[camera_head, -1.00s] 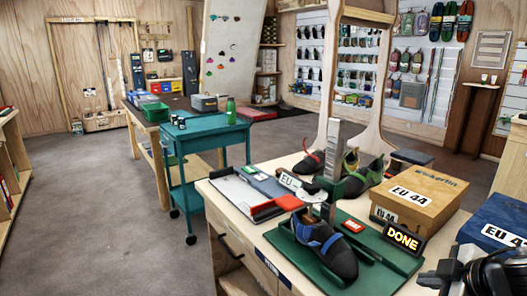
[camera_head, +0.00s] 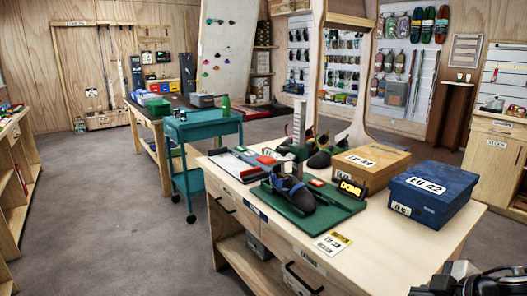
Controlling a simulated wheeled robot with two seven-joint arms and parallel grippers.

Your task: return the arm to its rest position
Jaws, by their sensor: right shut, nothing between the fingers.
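My right gripper (camera_head: 428,287) shows at the bottom right corner of the head view, partly cut off by the frame edge. It is shut and empty, in front of the workbench and apart from the gear on it. Dark parts of my right arm show beside it. My left gripper is not in view.
A teal cart (camera_head: 203,130) stands behind left. Floor at left (camera_head: 100,220) is clear.

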